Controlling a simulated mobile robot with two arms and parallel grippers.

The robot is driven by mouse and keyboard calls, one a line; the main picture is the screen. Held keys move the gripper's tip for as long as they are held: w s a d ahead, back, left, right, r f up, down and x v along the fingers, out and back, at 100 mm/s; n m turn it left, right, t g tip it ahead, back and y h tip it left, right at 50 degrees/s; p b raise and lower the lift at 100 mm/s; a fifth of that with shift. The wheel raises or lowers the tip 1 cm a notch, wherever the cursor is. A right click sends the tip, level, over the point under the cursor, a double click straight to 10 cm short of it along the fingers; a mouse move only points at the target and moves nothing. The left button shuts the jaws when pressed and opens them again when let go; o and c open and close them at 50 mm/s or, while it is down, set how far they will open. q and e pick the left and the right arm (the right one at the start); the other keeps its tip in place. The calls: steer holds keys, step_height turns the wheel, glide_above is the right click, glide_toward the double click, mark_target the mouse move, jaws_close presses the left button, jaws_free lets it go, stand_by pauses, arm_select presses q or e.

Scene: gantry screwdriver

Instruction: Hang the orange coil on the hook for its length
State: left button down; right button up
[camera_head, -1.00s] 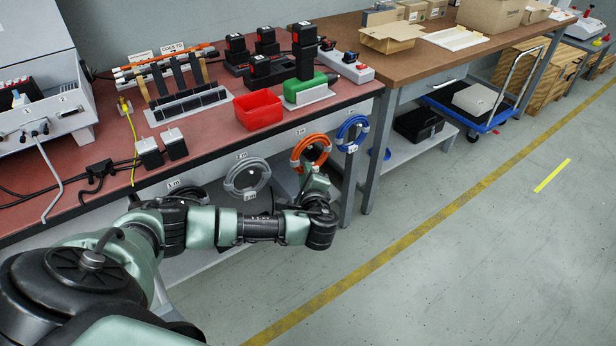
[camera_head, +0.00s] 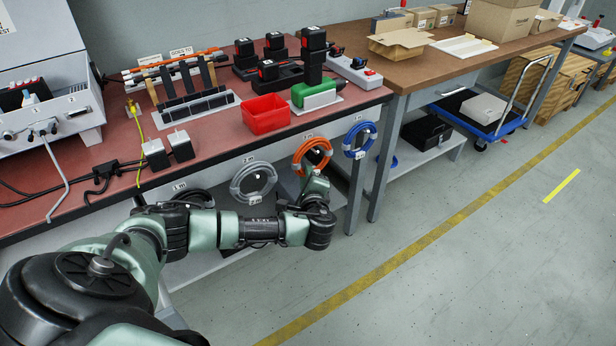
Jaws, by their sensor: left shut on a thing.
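The orange coil (camera_head: 325,148) is at the front edge of the red-topped bench, between the grey coil (camera_head: 240,190) and the blue coil (camera_head: 371,136). My left gripper (camera_head: 312,172) is shut on the orange coil at its lower part. The coil stands upright against or just in front of the bench's front panel, below a small length label (camera_head: 308,135). The hook behind it is hidden, so I cannot tell whether the coil rests on it. My right gripper is not in view.
A black coil (camera_head: 196,196) hangs further left, with a "1 m" label. A red bin (camera_head: 264,124), a green-and-black tool (camera_head: 314,94) and chargers stand on the bench top. A bench leg (camera_head: 355,192) stands right of my gripper.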

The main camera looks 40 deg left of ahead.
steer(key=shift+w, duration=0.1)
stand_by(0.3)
arm_select(q)
steer(key=c, duration=1.3)
jaws_free()
steer(key=shift+o, duration=0.3)
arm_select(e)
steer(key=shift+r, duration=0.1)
arm_select(q)
steer(key=p+v, duration=0.2)
steer(key=v, duration=0.6)
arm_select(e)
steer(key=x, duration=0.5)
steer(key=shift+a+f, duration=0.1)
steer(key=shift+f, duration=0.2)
